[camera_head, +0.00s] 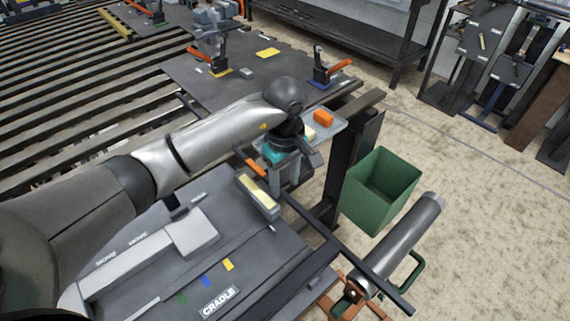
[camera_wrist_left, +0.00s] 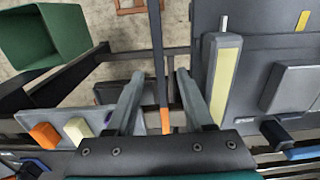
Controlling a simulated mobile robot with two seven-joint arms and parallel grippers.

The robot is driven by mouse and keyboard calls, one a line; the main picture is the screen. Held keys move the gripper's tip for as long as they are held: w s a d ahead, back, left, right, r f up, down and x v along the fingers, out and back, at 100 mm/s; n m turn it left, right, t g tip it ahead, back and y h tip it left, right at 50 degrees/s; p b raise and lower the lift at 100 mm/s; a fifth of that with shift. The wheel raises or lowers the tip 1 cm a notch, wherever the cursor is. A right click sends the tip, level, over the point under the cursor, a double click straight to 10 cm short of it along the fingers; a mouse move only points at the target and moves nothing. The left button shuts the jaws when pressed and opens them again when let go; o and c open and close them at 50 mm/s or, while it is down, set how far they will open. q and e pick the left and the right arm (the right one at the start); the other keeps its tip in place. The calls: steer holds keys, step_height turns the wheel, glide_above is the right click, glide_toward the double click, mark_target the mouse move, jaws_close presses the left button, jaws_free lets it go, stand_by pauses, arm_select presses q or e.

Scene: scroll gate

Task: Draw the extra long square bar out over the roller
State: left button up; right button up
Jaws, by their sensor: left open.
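The extra long square bar (camera_head: 335,243) is dark and thin, with an orange end (camera_head: 256,168). In the head view it slants from under my left gripper (camera_head: 286,180) down to the lower right. There it crosses the near end of a grey cylinder, seemingly the roller (camera_head: 400,245). In the left wrist view the bar (camera_wrist_left: 157,50) runs down the middle, its orange part (camera_wrist_left: 165,118) between the open fingers of my left gripper (camera_wrist_left: 160,82). The fingers stand apart from the bar on both sides. My right gripper is not in view.
A green bin (camera_head: 380,190) stands right of the bar. A small tray (camera_head: 328,133) with orange and cream blocks lies close by my gripper. A grey panel marked CRADLE (camera_head: 255,275) and a cream-topped block (camera_head: 258,195) lie left of the bar.

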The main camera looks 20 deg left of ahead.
arm_select(q)
steer(key=shift+f, duration=1.4)
jaws_close()
stand_by(0.5)
